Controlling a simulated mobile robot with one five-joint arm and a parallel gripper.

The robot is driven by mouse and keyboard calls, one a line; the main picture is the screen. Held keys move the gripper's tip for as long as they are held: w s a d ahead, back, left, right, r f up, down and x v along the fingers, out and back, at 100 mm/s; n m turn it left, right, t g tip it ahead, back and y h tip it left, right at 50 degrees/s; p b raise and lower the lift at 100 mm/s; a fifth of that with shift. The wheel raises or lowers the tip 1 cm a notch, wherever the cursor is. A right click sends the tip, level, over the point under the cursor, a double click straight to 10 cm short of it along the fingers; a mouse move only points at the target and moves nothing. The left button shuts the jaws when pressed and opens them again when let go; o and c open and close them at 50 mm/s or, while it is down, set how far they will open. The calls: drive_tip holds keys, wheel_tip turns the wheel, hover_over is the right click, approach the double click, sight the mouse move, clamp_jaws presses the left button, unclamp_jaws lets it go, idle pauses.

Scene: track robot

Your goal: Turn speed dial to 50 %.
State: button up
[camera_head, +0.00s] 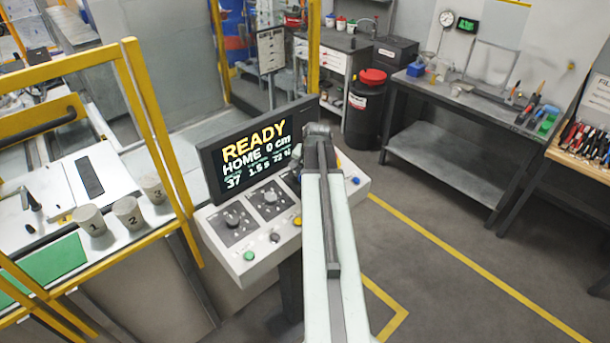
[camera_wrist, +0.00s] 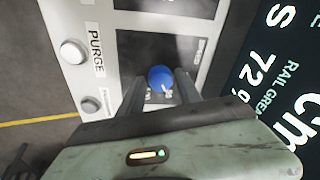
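The grey control panel (camera_head: 215,240) shows two dark dial plates with grey knobs, a left dial (camera_head: 232,219) and a middle dial (camera_head: 270,198). A display (camera_head: 255,150) above reads READY, HOME 0 cm, 37, 1.5 s and about 72 %. In the wrist view, a round blue knob (camera_wrist: 160,77) sits on a dark plate. My gripper (camera_wrist: 160,82) is open, with one finger on each side of this knob; contact is unclear. My arm hides the panel's right part in the head view.
A white button (camera_wrist: 73,52) marked PURGE and another button (camera_wrist: 90,105) lie beside the plate. Green (camera_head: 250,256), black and yellow buttons line the panel's front. A yellow rail (camera_head: 150,120) stands left of it.

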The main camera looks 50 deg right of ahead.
drive_tip(key=shift+r, duration=0.1)
drive_tip(key=p+v, duration=0.7)
drive_tip(key=shift+s+r, duration=0.15)
drive_tip(key=shift+r, duration=0.1)
